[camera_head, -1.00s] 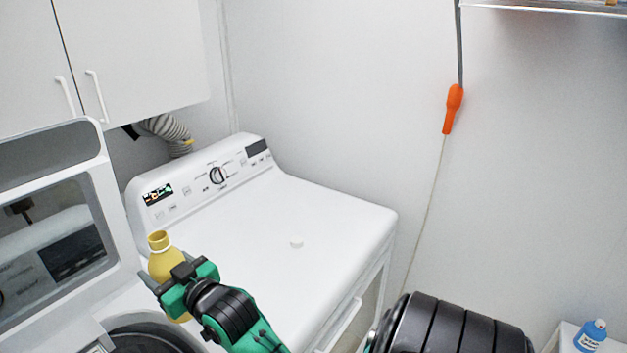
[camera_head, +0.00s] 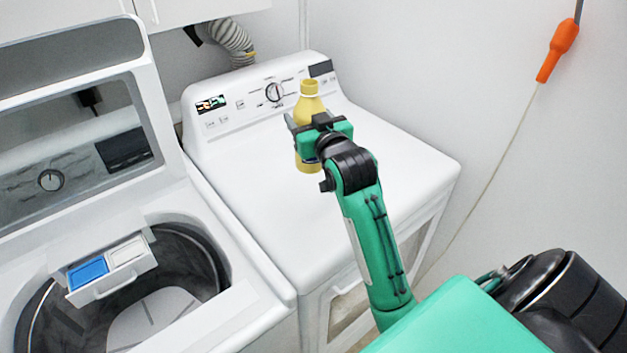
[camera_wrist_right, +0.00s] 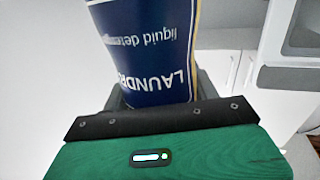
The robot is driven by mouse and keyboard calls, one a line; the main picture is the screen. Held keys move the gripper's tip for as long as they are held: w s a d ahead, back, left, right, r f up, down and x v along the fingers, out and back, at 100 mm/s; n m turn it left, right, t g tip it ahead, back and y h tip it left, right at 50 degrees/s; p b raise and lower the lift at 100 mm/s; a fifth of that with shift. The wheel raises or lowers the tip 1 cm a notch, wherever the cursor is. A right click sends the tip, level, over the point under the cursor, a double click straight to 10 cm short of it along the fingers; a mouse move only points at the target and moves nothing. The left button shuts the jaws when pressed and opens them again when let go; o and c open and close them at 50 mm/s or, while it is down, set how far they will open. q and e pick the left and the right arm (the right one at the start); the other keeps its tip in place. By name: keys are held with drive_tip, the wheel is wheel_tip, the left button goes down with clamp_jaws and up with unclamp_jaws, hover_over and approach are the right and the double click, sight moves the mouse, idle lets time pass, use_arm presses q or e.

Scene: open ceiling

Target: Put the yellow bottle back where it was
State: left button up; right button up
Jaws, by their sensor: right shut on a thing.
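The yellow bottle (camera_head: 311,98) is upright over the white top of the dryer (camera_head: 390,150), in front of its control panel. My right gripper (camera_head: 308,132) is shut around the bottle's middle and hides part of it. I cannot tell whether the bottle's base touches the dryer top. In the right wrist view the bottle (camera_wrist_right: 148,50) shows a dark blue label reading "LAUNDRY liquid detergent", upside down, between the fingers of the gripper (camera_wrist_right: 155,105). My left gripper is not in view.
An open washer (camera_head: 215,310) with a raised lid (camera_head: 75,120) stands at the left. A drawer (camera_head: 112,268) with blue and white compartments juts over its drum. The dryer top right of the bottle is clear. An orange handle (camera_head: 558,50) hangs by the wall.

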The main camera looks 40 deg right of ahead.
wheel_tip(320, 180, down, 11)
drive_tip(key=shift+f+p, duration=0.1)
drive_tip(key=shift+p, duration=0.5)
wheel_tip(320, 180, down, 5)
drive_tip(key=shift+r+p, duration=0.1)
drive_tip(key=shift+p, duration=0.2)
drive_tip(key=o, duration=1.3)
drive_tip(key=shift+s, duration=0.1)
